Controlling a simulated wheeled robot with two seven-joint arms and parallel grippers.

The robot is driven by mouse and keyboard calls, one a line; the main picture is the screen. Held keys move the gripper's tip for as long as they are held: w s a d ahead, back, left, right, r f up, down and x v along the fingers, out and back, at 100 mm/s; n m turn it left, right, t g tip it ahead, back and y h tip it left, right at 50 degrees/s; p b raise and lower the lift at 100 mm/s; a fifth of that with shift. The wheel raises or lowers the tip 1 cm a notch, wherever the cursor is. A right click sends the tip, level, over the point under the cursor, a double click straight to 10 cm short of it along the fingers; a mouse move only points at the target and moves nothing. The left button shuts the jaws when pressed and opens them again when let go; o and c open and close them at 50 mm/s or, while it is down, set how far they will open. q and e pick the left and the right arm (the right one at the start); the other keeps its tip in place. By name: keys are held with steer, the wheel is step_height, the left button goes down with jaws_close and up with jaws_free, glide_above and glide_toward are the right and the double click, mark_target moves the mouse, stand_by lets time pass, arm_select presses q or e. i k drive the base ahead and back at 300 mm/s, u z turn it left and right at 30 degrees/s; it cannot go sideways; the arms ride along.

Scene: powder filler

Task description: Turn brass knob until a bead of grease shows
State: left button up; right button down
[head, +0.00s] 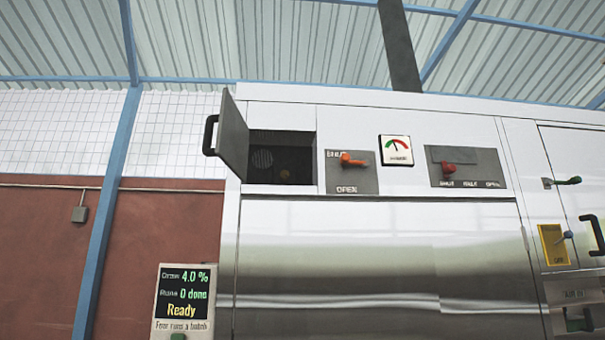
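A small round brownish knob (284,175) sits low inside a dark open compartment (300,139) at the upper left of the steel machine. It is small and dim, so I cannot tell for certain that it is the brass knob. A round grille (262,158) is on the compartment's back wall, left of the knob. The compartment door (233,137) stands swung open to the left, with a black handle (210,135). No bead of grease can be made out. Neither of my grippers shows in the head view.
Right of the compartment are an orange lever (354,160) on a SHUT/OPEN plate, a gauge (397,150) and a red knob (448,168). A display (183,295) reads "Ready".

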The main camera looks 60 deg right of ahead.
mark_target(285, 176)
steer(key=z, duration=1.3)
